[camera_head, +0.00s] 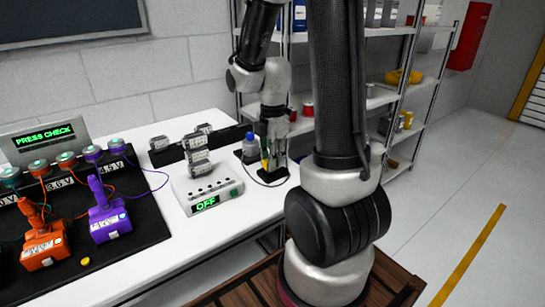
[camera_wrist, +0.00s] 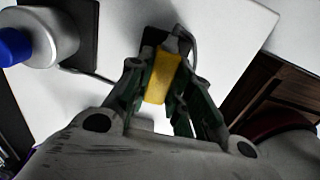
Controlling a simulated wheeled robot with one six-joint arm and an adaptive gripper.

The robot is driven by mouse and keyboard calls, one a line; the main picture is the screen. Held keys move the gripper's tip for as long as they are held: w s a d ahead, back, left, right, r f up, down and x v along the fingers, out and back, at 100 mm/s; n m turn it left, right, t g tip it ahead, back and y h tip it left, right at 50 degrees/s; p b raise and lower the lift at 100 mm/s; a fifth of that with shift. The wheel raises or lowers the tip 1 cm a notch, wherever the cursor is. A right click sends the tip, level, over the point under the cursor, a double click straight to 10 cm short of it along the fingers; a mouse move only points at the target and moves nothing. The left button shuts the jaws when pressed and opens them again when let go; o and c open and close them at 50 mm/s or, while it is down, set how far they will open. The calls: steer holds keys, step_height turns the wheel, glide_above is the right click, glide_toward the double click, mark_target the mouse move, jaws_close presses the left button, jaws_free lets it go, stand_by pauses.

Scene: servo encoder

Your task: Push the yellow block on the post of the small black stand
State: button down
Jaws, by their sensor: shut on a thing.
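The yellow block (camera_wrist: 162,78) is between the two fingers of my gripper (camera_wrist: 160,92) in the wrist view, and the fingers are shut on it. In the head view my gripper (camera_head: 270,162) points down over the small black stand (camera_head: 271,179) near the right end of the white table, with a bit of yellow showing at its fingers. In the wrist view the black stand (camera_wrist: 153,40) shows just beyond the block, with a grey part at the block's far end. I cannot tell whether the block touches the post, which is mostly hidden.
A dark cable runs beside the stand. A white box reading OFF (camera_head: 205,190) and a black board with orange and purple tools lie further left.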

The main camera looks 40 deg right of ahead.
steer(key=shift+f, duration=0.1)
steer(key=c, duration=1.2)
jaws_free()
